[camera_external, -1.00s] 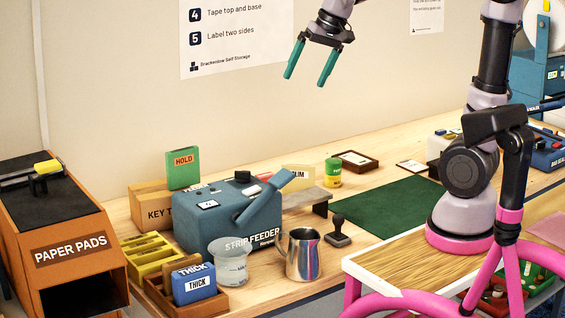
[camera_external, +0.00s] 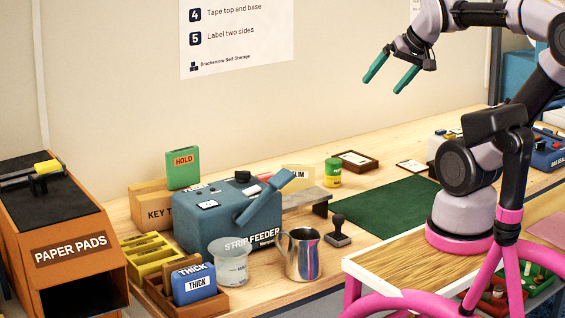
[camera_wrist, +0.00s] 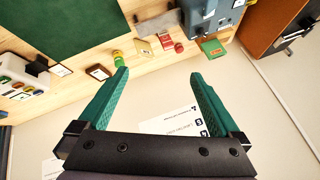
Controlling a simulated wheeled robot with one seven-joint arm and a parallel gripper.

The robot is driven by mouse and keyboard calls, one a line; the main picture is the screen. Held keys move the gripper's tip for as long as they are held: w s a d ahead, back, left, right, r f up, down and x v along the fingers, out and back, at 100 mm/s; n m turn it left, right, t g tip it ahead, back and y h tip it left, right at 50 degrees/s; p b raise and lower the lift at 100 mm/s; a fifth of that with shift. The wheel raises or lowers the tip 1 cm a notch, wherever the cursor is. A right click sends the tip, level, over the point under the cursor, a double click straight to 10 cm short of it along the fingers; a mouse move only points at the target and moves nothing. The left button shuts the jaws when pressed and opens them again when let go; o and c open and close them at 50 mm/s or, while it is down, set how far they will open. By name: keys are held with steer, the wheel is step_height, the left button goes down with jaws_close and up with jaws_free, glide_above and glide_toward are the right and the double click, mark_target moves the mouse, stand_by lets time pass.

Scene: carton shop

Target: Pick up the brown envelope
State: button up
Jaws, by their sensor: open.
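I cannot make out a brown envelope in either view. My gripper (camera_external: 382,86) is open and empty, high above the back of the workbench in the external view. In the wrist view its two green fingers (camera_wrist: 158,76) are spread apart with nothing between them. A brown box marked KEY T (camera_external: 152,206) stands at the left of the bench behind the blue strip feeder (camera_external: 212,222); its label is partly hidden.
A green mat (camera_external: 388,212) lies clear on the bench. Around it are a stamp (camera_external: 337,232), a metal jug (camera_external: 301,256), a yellow-green tin (camera_external: 333,172) and a dark-framed card (camera_external: 356,160). An orange PAPER PADS cabinet (camera_external: 70,250) stands at the left.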

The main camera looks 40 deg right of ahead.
steer(key=c, duration=0.9)
steer(key=shift+o, duration=0.2)
steer(key=w+a+f+m+g+y, duration=0.2)
steer(key=a+f+g+y, duration=0.15)
steer(key=a, duration=0.95)
steer(key=w+a+f+m+g+y, duration=0.2)
steer(key=w+a+f+m+y, duration=0.15)
steer(key=a, duration=0.85)
steer(key=w+a+f+m+g+y, duration=0.1)
steer(key=a+f+m+g+y, duration=0.3)
steer(key=a, duration=0.9)
steer(key=a+f+m, duration=0.1)
steer(key=a+f, duration=0.2)
steer(key=f, duration=0.1)
steer(key=a+f+m+t, duration=0.1)
steer(key=a+f, duration=0.3)
steer(key=a+f+m+t, duration=0.1)
steer(key=a+f, duration=0.2)
steer(key=f, duration=0.1)
steer(key=shift+s+a+f+y, duration=0.1)
steer(key=shift+a+f+y, duration=0.2)
steer(key=f, duration=0.1)
steer(key=a+f, duration=0.1)
steer(key=f+m, duration=0.1)
steer(key=shift+s+a, duration=0.15)
steer(key=shift+a, duration=0.1)
glide_toward(157, 286)
steer(key=shift+x, duration=3.55)
